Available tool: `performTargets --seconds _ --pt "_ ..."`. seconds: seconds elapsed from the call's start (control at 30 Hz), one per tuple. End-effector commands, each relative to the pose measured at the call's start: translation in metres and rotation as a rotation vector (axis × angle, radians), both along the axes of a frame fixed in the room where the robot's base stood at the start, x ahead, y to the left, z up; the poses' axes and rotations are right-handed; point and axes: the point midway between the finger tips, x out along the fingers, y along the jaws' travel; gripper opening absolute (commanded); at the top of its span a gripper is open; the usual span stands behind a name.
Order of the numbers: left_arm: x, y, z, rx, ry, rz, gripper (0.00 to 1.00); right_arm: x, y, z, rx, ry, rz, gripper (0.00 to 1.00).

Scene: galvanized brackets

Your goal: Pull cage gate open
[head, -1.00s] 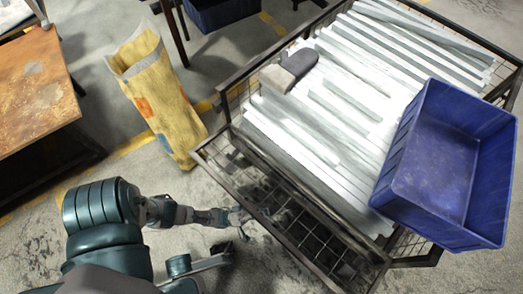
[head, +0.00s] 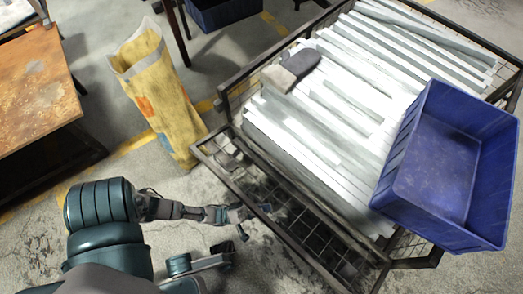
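The cage (head: 236,84) is a dark metal frame with mesh sides, filled with galvanized brackets (head: 350,90). Its gate (head: 232,186), a dark-framed mesh panel, leans outward from the near side of the cage, with a gap between its top bar and the brackets. My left gripper (head: 256,219) is at the outer side of the gate, close to its top bar. The fingers are small and partly merge with the bar, so I cannot tell whether they are open or shut on it. My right gripper is not in view.
A blue bin (head: 440,165) rests on the brackets at the right. Grey and tan objects (head: 291,70) lie on the brackets. A yellow sack (head: 155,95) stands left of the cage. A rusty table (head: 35,85) is at the left. Concrete floor lies between.

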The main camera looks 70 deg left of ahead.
Motion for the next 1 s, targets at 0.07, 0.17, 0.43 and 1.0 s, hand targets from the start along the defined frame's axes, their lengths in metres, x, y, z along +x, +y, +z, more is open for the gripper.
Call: performTargets --seconds 0.07,0.17,0.43,1.0 --pt "-0.001 0.0 0.016 -0.004 -0.008 -0.002 0.39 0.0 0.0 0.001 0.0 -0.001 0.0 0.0" --pt "-0.001 -0.001 0.03 -0.003 -0.009 -0.003 0.39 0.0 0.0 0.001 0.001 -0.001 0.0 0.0" --pt "-0.002 -0.002 0.05 -0.004 -0.006 -0.005 0.39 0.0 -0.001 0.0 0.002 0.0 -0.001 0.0" --pt "-0.007 -0.011 0.051 0.008 0.011 -0.024 0.14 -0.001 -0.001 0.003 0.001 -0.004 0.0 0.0"
